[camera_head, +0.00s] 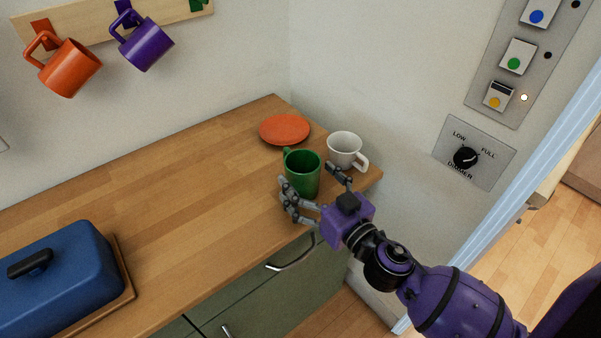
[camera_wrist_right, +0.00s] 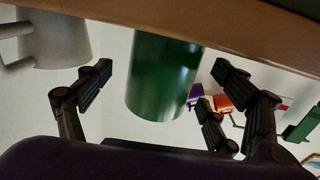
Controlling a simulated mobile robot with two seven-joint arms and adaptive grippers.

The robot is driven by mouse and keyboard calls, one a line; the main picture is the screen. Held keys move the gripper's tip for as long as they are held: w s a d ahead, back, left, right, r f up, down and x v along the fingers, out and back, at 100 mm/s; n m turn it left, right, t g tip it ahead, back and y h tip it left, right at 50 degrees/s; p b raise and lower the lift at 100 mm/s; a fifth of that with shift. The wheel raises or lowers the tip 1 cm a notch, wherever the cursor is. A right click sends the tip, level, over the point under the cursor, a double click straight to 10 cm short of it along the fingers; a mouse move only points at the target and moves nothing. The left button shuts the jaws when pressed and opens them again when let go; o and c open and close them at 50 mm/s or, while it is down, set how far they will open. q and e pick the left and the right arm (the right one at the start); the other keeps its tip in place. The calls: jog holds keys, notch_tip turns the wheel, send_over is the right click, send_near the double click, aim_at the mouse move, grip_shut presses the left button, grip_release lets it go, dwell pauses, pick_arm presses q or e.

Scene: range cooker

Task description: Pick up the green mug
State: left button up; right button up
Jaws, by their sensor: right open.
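The green mug (camera_head: 302,174) stands upright near the right end of the wooden counter, with its handle at its upper left in the head view. My right gripper (camera_head: 308,180) is open at the mug's near side, with one finger to the left of the mug and one to its right. In the right wrist view, the green mug (camera_wrist_right: 163,75) appears upside down between the spread fingers of the right gripper (camera_wrist_right: 162,88), with visible gaps on both sides. My left gripper is not in view.
A white mug (camera_head: 344,148) stands close behind the green mug, right of an orange plate (camera_head: 285,129). A blue lidded dish (camera_head: 60,275) sits at the counter's left. Orange (camera_head: 70,68) and purple (camera_head: 146,46) mugs hang on the wall. The middle of the counter (camera_head: 180,190) is clear.

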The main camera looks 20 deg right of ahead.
aim_at(294, 164)
jog(key=x, duration=0.4)
jog(key=shift+w+p, duration=0.1)
jog(key=shift+p, duration=0.25)
jog(key=c, duration=1.6)
